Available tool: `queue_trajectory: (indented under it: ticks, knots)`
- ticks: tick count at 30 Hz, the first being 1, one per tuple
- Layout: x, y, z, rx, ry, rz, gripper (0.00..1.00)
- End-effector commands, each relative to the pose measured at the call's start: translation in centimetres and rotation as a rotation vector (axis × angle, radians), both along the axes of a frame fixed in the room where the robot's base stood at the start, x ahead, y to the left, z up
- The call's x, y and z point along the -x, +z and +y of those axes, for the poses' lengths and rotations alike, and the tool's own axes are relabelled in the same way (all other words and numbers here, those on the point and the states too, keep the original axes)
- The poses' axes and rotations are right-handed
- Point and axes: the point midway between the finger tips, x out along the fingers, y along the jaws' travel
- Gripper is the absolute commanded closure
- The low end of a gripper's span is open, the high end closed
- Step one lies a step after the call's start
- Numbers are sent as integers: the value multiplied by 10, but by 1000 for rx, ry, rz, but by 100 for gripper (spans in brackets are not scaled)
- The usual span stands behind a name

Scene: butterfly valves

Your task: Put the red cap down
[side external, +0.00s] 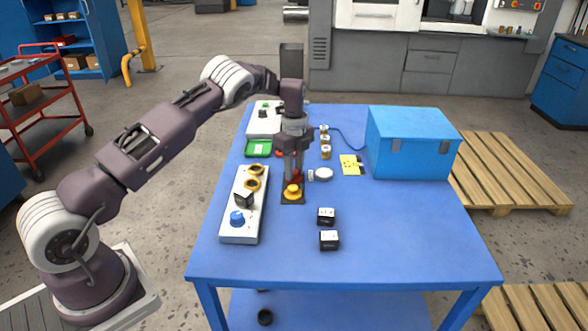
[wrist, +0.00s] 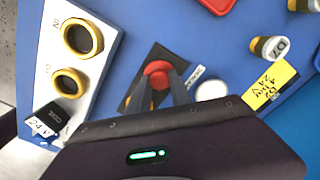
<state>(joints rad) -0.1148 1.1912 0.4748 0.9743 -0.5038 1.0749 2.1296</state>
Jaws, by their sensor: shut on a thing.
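The red cap (wrist: 158,71) is between the fingertips of my gripper (wrist: 160,92) in the wrist view. In the side view, my gripper (side external: 294,176) points straight down and is shut on the cap, of which only a little red shows. Directly below is a yellow round part (side external: 292,191) on a dark square plate (side external: 291,200), which also shows in the wrist view (wrist: 130,98). I cannot tell whether the cap touches the yellow part.
A pale panel (side external: 238,232) with two yellow rings, a black block and a blue knob lies left. A white disc (side external: 324,174) lies close right. Two black blocks (side external: 326,216) stand in front, a blue box (side external: 412,145) at right. The front right table is clear.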

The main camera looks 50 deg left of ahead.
Motion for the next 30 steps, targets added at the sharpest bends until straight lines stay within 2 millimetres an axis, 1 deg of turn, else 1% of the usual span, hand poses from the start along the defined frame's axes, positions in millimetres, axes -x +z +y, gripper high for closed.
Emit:
queue_trajectory:
  ticks: [5,6,8,9,17,19,22,27,30]
  knots:
    - [0,-3,0,0,0,1,100]
    - [0,-2,0,-1,0,0,67]
    - [0,-2,0,-1,0,0,55]
    - [0,-2,0,-1,0,0,53]
    - [0,-2,0,0,0,0,53]
    - [0,4,0,0,0,-1,53]
    - [-1,24,0,1,-1,-4,53]
    - [-1,72,1,-1,0,-6,53]
    - [-1,95,1,-1,-1,-5,53]
